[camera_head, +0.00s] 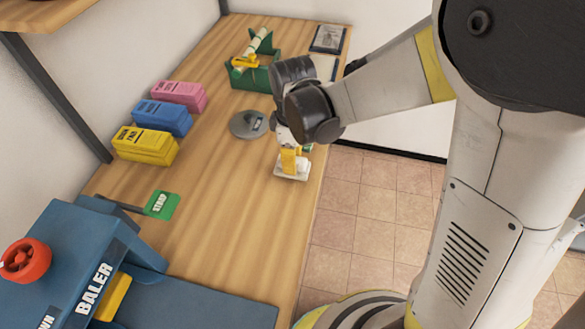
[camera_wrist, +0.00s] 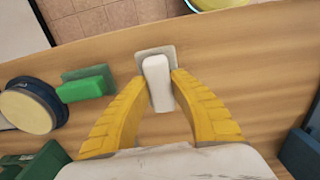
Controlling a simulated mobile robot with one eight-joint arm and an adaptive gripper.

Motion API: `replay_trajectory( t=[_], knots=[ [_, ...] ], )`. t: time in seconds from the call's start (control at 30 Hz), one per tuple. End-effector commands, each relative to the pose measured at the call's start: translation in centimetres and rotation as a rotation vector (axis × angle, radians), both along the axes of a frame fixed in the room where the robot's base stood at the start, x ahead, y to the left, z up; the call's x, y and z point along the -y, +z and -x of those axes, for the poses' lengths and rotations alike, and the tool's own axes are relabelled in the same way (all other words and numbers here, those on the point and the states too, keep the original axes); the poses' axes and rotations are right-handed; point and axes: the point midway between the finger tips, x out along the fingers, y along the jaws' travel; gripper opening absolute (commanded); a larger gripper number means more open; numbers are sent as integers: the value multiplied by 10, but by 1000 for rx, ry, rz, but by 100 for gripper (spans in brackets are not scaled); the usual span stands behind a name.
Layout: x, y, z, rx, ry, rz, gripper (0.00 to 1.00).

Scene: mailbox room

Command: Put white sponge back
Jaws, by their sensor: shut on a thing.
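The white sponge (camera_wrist: 158,84) stands between the yellow fingers of my gripper (camera_wrist: 159,78), which are shut on it from both sides. A flat pale grey square piece (camera_wrist: 154,51) shows around and beneath the sponge; I cannot tell whether the two touch. In the head view, my gripper (camera_head: 291,163) points down near the right edge of the wooden table (camera_head: 235,215). The white sponge is partly hidden by the fingers there, with a pale flat shape (camera_head: 292,175) at its foot.
Green blocks (camera_wrist: 86,85) and a round tan and dark blue thing (camera_wrist: 30,106) lie left of my gripper in the wrist view. Yellow (camera_head: 147,146), blue (camera_head: 163,117) and pink (camera_head: 180,96) packs line the wall. A green caddy (camera_head: 252,77) stands behind; a blue baler (camera_head: 95,255) fills the front left.

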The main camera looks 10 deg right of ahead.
Motion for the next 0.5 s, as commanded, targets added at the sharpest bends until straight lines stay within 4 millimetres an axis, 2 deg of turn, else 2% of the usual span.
replay_trajectory(
  t=[0.03,0.1,0.5],
  knots=[
    [0,-14,-1,0,0,0,0],
    [0,-22,-1,0,0,0,0],
    [0,-27,0,0,0,0,0]
  ],
)
